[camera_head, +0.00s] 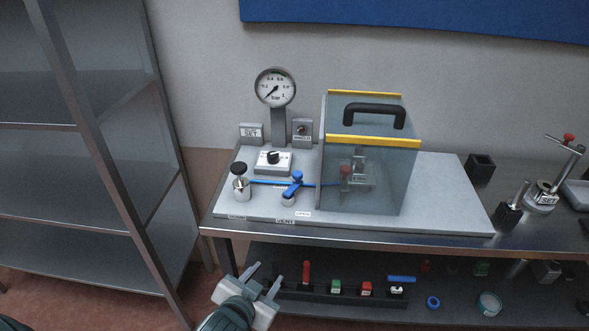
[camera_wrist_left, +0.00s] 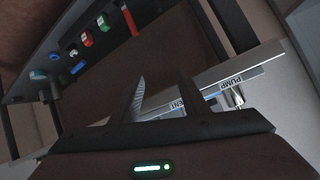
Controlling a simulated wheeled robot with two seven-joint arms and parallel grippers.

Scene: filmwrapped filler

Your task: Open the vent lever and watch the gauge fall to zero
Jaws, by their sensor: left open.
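The vent lever (camera_head: 293,186) is a blue handle on a small silver valve at the front of the grey base plate, behind the VENT label (camera_head: 286,221) and a small OPEN label (camera_head: 303,213). It slants across the blue tube line. The round gauge (camera_head: 276,88) stands on a post behind it; its needle points to the lower left, the exact reading too small to tell. My left gripper (camera_head: 267,270) is open and empty, in front of and below the table edge, apart from the lever. In the left wrist view its fingers (camera_wrist_left: 162,92) are spread. My right gripper is not in view.
A clear chamber (camera_head: 370,190) with yellow edges and a black handle stands right of the lever. A lower shelf holds a rack (camera_head: 330,294) of coloured parts. Metal shelving (camera_head: 90,140) stands at left.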

